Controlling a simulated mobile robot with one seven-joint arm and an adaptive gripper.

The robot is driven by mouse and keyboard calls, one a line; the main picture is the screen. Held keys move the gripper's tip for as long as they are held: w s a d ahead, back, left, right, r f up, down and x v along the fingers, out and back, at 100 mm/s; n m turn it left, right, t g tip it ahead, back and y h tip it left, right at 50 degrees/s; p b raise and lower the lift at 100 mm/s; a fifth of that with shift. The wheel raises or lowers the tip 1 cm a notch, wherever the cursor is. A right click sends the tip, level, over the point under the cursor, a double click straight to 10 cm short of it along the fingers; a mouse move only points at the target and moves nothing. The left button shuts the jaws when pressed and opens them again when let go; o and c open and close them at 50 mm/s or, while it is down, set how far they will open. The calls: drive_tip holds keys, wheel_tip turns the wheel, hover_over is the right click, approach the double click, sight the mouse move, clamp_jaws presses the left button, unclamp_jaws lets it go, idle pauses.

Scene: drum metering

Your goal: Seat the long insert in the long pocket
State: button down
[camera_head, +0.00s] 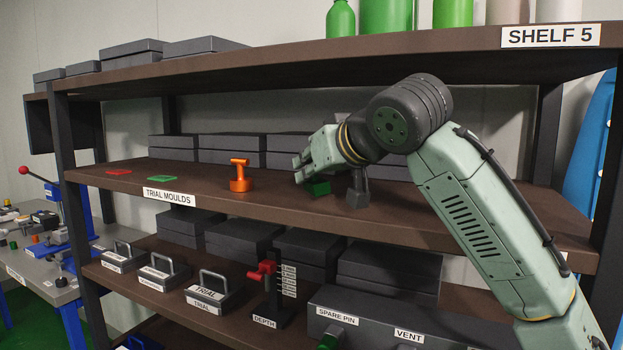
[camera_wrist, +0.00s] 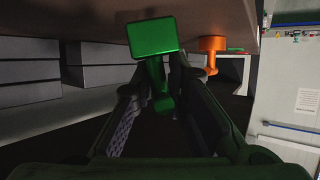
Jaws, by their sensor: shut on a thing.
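A green block with a stem and handle (camera_head: 319,188) is at my gripper (camera_head: 303,171), above or on the middle shelf's right half. In the wrist view its flat rectangular green face (camera_wrist: 152,36) and its stem show between the fingers of my gripper (camera_wrist: 158,88), which is shut on the stem. I cannot tell whether the block touches the shelf. A flat green outline (camera_head: 162,178) and a flat red outline (camera_head: 118,172) lie on the shelf at the left. An orange piece (camera_head: 239,178) with a round base and T handle stands between them and my gripper.
A dark grey post-like piece (camera_head: 357,188) stands just right of the green block. Closed grey boxes (camera_head: 230,150) line the back of the shelf. The upper shelf (camera_head: 290,62) overhangs. Shelf space (camera_head: 200,187) between the green outline and the orange piece is clear.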

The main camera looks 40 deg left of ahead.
drive_tip(key=shift+s+r+b, duration=0.15)
drive_tip(key=shift+r+b, duration=0.1)
drive_tip(key=shift+r, duration=0.3)
drive_tip(key=shift+s+r+b, duration=0.15)
drive_tip(key=shift+r+b, duration=0.05)
drive_tip(key=shift+r, duration=0.35)
drive_tip(key=s+d+b, duration=0.2)
drive_tip(key=s, duration=0.5)
drive_tip(key=s+d+r+b, duration=0.1)
drive_tip(key=s+d+b, duration=0.1)
drive_tip(key=s, duration=0.6)
drive_tip(key=shift+r+b, duration=0.25)
drive_tip(key=shift+b, duration=0.15)
